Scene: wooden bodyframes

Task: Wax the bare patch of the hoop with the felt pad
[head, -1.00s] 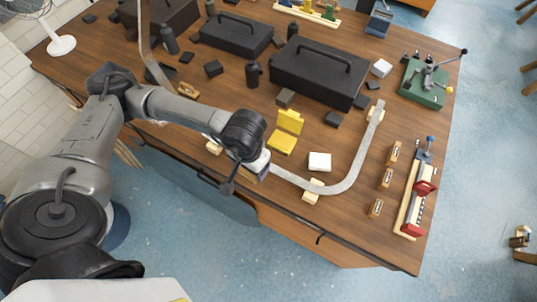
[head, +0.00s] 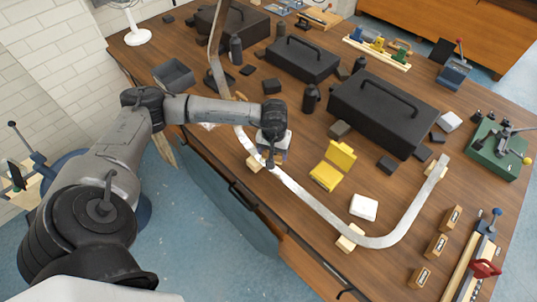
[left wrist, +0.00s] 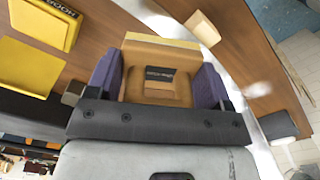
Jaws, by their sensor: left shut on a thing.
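The hoop (head: 318,210) is a long pale grey curved strip raised on small wooden blocks along the workbench's near side. Its far-left part rises in a tall bend. My left gripper (head: 277,154) is over the hoop, left of the yellow tin. In the left wrist view its purple fingers (left wrist: 160,88) are shut on the felt pad (left wrist: 160,47), a tan block with a dark label. The hoop (left wrist: 257,85) passes beside and beyond the pad there. Contact between pad and hoop is hidden. I cannot clearly pick out the bare patch. My right gripper is not in view.
The open yellow tin (head: 326,176) and a white block (head: 364,207) lie inside the hoop's curve. Black cases (head: 385,112) stand behind. Small labelled wooden blocks (head: 436,246) and a red-handled clamp (head: 486,268) are at the right. A green fixture (head: 497,150) stands far right.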

